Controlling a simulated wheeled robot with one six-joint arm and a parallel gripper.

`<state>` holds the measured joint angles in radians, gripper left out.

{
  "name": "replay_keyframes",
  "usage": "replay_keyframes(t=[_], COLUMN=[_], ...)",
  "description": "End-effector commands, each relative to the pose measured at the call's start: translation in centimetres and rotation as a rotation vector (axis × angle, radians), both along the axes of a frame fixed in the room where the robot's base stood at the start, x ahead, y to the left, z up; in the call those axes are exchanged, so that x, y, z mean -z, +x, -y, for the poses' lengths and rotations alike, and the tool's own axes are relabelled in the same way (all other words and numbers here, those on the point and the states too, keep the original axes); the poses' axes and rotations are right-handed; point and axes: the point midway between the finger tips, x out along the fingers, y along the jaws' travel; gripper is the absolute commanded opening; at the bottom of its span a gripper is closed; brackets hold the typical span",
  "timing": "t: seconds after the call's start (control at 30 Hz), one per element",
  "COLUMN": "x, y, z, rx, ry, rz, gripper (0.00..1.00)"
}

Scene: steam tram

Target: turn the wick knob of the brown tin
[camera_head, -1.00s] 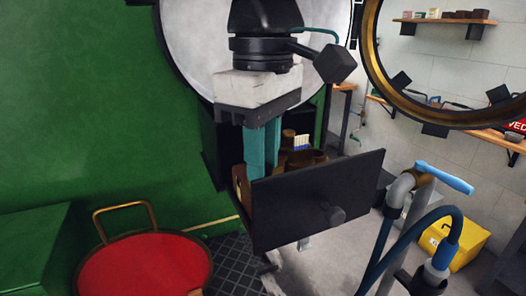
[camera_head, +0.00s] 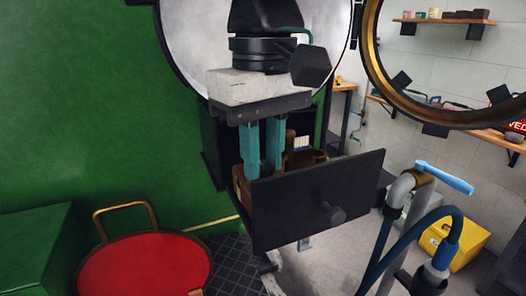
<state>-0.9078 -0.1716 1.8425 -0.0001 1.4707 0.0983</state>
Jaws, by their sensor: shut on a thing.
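My gripper (camera_head: 262,172) points down into an open dark drawer (camera_head: 320,200), its two teal fingers side by side with a narrow gap. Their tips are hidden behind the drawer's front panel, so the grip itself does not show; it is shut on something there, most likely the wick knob. A brown round thing (camera_head: 308,157), probably the brown tin, shows in part inside the drawer, just right of the fingers. Its lower part is hidden by the panel. The wick knob is not visible.
A red-topped stool (camera_head: 145,268) stands lower left before a green wall (camera_head: 90,100). A blue-handled pipe and hose (camera_head: 445,178) stand at right, near a yellow box (camera_head: 460,240). A brass-rimmed ring (camera_head: 372,60) hangs upper right.

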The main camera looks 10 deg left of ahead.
Motion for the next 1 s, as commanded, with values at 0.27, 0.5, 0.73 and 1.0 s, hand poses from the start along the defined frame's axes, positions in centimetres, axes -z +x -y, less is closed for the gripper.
replay_keyframes(t=[0.27,0.5,0.73,1.0], x=[0.0,-0.1,-3.1,-7.1], y=[0.0,0.0,0.0,0.1], z=[0.0,0.0,0.0,-0.1], rx=[-0.001,-0.001,-0.001,-0.001], ry=[0.001,0.001,0.003,0.001], rz=[0.001,0.001,0.003,0.001], gripper=[0.44,0.44,0.44,0.44])
